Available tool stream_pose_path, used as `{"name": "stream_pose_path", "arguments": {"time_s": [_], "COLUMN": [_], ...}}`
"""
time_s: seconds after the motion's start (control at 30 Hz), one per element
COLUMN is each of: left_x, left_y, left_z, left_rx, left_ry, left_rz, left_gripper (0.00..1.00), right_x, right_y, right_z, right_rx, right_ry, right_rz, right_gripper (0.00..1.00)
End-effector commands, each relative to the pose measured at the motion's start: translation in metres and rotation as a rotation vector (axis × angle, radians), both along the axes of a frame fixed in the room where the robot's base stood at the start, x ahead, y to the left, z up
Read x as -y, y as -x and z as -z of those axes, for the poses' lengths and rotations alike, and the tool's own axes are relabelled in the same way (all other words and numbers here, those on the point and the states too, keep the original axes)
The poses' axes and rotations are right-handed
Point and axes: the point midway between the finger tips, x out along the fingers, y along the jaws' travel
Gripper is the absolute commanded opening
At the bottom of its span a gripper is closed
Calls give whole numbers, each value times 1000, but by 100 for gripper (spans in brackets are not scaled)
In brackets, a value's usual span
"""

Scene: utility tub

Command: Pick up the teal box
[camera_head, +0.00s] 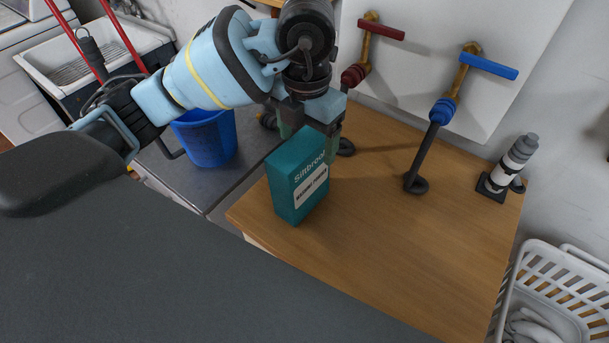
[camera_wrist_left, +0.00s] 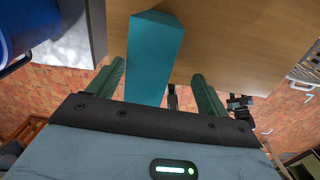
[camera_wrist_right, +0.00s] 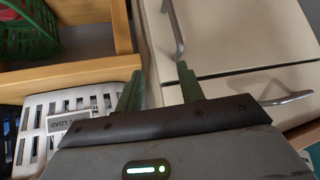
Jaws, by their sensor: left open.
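The teal box (camera_head: 297,180) stands upright on the wooden tabletop (camera_head: 420,260), near its left corner, with a pale label on its front. My left gripper (camera_head: 312,132) is above and behind the box, pointing down, with a green finger to each side of its upper part. In the left wrist view, the box (camera_wrist_left: 153,55) lies between the two open fingers (camera_wrist_left: 157,85), nearer the left one. Contact cannot be told. My right gripper (camera_wrist_right: 158,72) shows only in its own wrist view, with its fingers apart and nothing between them.
A blue bucket (camera_head: 206,138) stands left of the tabletop. A red-handled tap (camera_head: 365,45) and a blue-handled tap (camera_head: 460,80) are behind. A black-and-white bottle (camera_head: 513,160) stands at the far right, with a white basket (camera_head: 560,285) below. The tabletop's middle is clear.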

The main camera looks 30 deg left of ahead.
Motion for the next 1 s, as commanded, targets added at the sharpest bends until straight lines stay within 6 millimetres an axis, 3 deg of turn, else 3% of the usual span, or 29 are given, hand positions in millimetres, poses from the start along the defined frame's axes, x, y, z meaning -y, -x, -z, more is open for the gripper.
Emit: {"name": "stream_pose_path", "arguments": {"time_s": [0.03, 0.2, 0.4, 0.73, 1.0], "left_x": [1, 0, -1, -8, -8], "left_y": [4, 4, 3, 5, 4], "left_z": [15, 33, 35, 75, 82], "left_rx": [-28, -30, -22, -19, -16], "left_ry": [-3, -2, -1, -1, 0], "left_rz": [4, 4, 4, 2, 4], "left_gripper": [78, 78, 78, 78, 78], "right_x": [0, 0, 0, 0, 0], "right_y": [3, 7, 6, 5, 5], "right_z": [4, 9, 8, 7, 7], "right_rx": [-8, -19, -17, -15, -16], "right_ry": [0, 0, 0, -1, -1], "right_rz": [0, 0, 0, 0, 0], "right_gripper": [38, 38, 38, 38, 38]}}
